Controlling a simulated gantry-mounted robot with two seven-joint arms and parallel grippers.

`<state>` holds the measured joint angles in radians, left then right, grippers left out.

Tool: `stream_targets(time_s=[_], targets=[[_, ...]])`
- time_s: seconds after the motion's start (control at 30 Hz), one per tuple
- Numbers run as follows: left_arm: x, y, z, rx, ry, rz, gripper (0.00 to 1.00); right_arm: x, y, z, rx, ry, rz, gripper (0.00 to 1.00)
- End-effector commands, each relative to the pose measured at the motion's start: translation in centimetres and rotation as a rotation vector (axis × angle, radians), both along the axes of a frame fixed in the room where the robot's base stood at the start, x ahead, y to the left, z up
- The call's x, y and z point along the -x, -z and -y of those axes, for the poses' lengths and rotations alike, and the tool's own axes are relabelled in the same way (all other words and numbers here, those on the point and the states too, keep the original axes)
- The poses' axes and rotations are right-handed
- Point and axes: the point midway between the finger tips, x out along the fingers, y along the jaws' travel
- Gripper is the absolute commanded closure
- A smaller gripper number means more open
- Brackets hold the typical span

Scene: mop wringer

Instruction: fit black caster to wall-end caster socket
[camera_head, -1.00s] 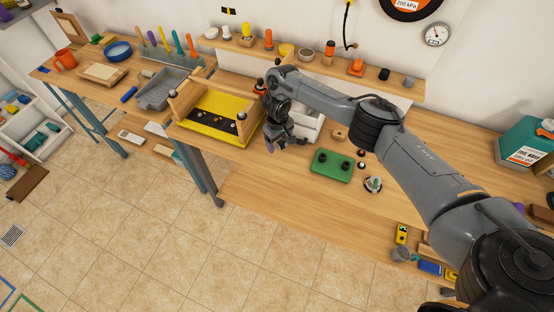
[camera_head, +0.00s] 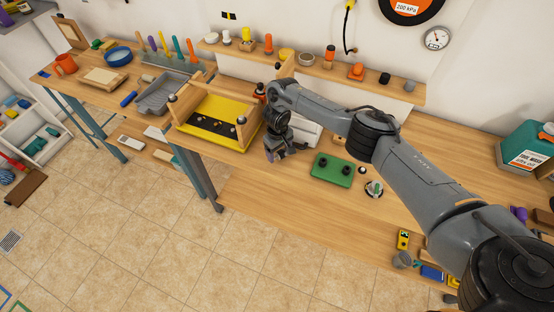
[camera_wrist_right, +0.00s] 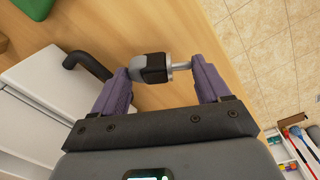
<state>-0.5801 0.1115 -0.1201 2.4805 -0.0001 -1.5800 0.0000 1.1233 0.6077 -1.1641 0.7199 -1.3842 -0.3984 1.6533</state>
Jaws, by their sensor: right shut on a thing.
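My right gripper (camera_wrist_right: 160,72) is shut on a small caster (camera_wrist_right: 155,68) with a black-and-grey body and a silver stem, held crosswise between the purple fingers. In the head view the right gripper (camera_head: 277,152) hangs over the bench just right of the yellow wringer (camera_head: 188,126). The wringer has wooden ends and a black panel with small dots. The wall-end socket cannot be made out clearly near my arm. My left gripper is not in view.
A white box (camera_wrist_right: 35,100) with a black bent handle (camera_wrist_right: 88,66) stands close beside the gripper. A green block (camera_head: 325,168) with two black knobs lies to the right. A grey tray (camera_head: 150,100) is left of the wringer.

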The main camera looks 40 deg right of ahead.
Motion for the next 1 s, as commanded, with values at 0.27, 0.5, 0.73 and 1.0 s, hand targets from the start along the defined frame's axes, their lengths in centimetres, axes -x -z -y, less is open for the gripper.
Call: stream_targets(time_s=[0.27, 0.5, 0.73, 1.0], targets=[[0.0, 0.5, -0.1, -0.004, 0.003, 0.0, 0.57, 0.0, 0.9, 0.0, 0.0, 0.001, 0.0, 0.55], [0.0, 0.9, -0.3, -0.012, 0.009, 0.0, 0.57, 0.0, 1.6, 0.0, 0.0, 0.001, 0.0, 0.55], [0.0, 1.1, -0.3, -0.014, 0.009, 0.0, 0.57, 0.0, 1.9, 0.0, 0.0, 0.0, 0.0, 0.55], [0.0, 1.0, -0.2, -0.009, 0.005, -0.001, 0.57, 0.0, 1.9, 0.0, 0.0, 0.0, 0.0, 0.23]])
